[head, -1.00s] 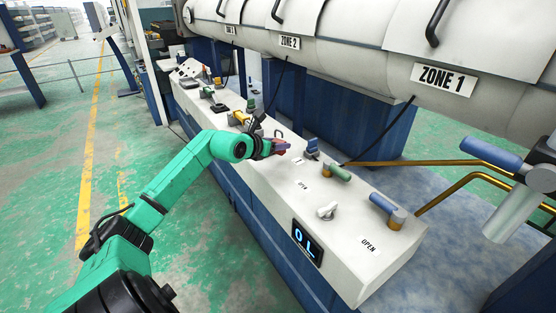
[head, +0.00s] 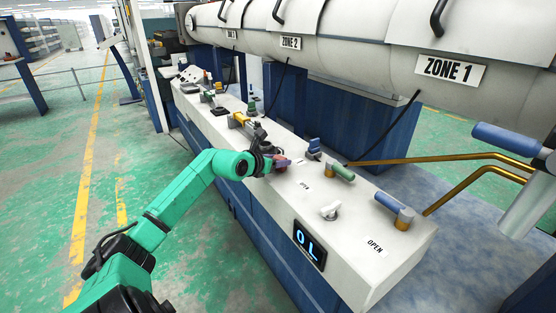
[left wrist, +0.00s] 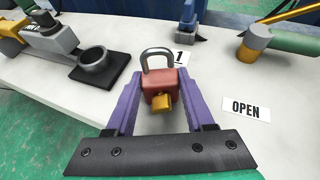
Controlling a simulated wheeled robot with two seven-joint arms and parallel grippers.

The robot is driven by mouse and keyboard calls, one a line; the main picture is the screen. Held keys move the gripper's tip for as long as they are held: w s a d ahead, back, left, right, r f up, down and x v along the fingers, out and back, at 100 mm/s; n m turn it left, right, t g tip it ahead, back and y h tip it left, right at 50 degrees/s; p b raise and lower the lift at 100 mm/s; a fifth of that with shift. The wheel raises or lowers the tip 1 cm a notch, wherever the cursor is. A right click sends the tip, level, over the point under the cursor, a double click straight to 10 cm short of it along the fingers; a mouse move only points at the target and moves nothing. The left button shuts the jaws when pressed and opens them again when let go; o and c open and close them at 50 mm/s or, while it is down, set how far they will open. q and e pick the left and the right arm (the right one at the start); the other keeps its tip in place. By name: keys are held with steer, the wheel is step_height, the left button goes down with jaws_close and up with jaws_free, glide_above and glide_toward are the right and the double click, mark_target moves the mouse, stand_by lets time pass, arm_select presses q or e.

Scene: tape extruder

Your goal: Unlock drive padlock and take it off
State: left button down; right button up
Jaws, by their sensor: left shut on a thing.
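The padlock (left wrist: 162,82) has a red body, a grey metal shackle on top and a yellow-brass piece on the face toward me. My left gripper (left wrist: 160,92) holds its body between two purple fingers in the left wrist view. The shackle stands up, and nothing shows threaded through it; I cannot tell whether it is latched. In the head view the left gripper (head: 281,163) is over the white console's near side, with the reddish padlock small between its fingers. A grey ring on a black base (left wrist: 96,66) is left of the padlock, apart from it.
The large barrel (head: 360,45) runs behind. An OPEN label (left wrist: 246,109) lies right of the gripper.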

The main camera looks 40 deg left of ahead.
arm_select(q)
steer(key=shift+c, duration=1)
jaws_free()
steer(key=shift+s+r, duration=0.2)
steer(key=shift+s, duration=0.4)
steer(key=v, duration=1.3)
steer(key=shift+s+p, duration=0.2)
steer(key=shift+p, duration=0.1)
arm_select(e)
steer(key=shift+s+d+f, duration=0.15)
steer(key=shift+s+f, duration=0.1)
steer(key=shift+s, duration=0.15)
arm_select(q)
steer(key=shift+r, duration=0.15)
arm_select(e)
steer(key=shift+w+r, duration=0.1)
steer(key=shift+w, duration=0.05)
